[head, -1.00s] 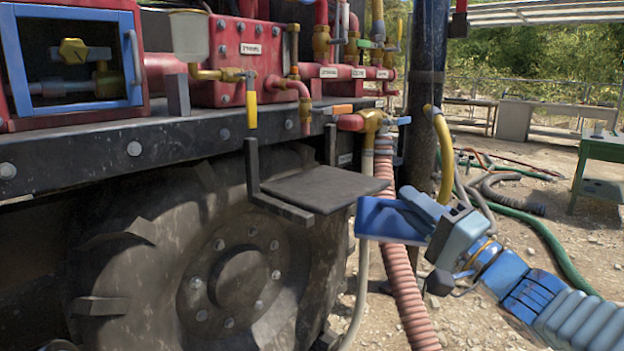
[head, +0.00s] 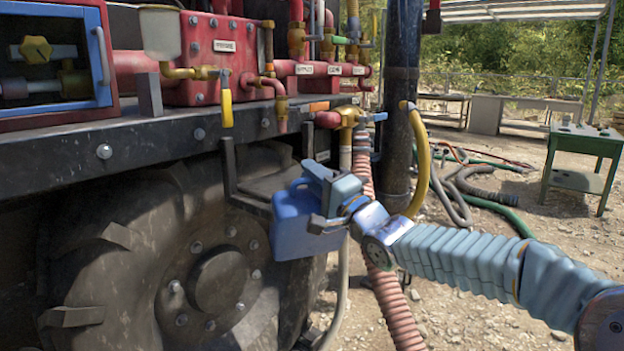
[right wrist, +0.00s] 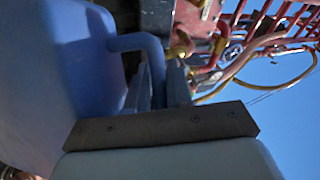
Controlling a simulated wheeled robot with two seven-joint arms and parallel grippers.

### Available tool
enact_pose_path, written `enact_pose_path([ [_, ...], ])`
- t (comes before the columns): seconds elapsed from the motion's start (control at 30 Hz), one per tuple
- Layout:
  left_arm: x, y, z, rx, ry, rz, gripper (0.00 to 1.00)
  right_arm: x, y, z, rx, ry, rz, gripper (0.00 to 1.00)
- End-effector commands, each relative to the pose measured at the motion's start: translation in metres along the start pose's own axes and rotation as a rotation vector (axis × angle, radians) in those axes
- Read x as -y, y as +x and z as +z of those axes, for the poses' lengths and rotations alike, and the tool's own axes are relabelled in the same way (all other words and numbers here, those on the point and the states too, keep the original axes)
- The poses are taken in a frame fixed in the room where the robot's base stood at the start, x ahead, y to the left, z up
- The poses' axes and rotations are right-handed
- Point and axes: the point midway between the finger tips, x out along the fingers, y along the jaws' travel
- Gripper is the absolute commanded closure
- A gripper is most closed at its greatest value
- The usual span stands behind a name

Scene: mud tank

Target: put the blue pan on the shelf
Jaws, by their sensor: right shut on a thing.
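The blue pan (head: 297,235) hangs from my right gripper (head: 325,180), in front of the truck's wheel. The gripper is shut on the pan's handle. In the right wrist view the pan (right wrist: 60,75) fills the left side, and its bent handle (right wrist: 140,42) runs to the fingers (right wrist: 160,88). The shelf (head: 262,186) is a dark flat plate on a bracket below the truck's deck. The pan and gripper cover its right part in the head view. I cannot tell whether the pan touches the shelf. My left gripper is out of view.
The deck edge (head: 100,150) runs above the shelf. A yellow-handled valve (head: 226,108) hangs above it. A brass valve (head: 348,116), a pink ribbed hose (head: 385,295) and a dark post (head: 402,100) stand close on the right. A green table (head: 585,150) is farther off.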

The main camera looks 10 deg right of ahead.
Motion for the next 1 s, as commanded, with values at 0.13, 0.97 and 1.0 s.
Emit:
enact_pose_path([
  [0.13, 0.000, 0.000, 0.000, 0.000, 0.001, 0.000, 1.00, -0.007, 0.001, 0.002, -0.002, -0.006, -0.016, 1.00],
  [0.97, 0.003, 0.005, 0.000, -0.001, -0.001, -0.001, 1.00, -0.016, -0.021, 0.003, -0.001, -0.006, -0.003, 0.56],
  [1.0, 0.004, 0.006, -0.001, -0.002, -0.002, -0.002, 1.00, -0.016, -0.029, 0.003, -0.002, -0.006, -0.003, 0.56],
])
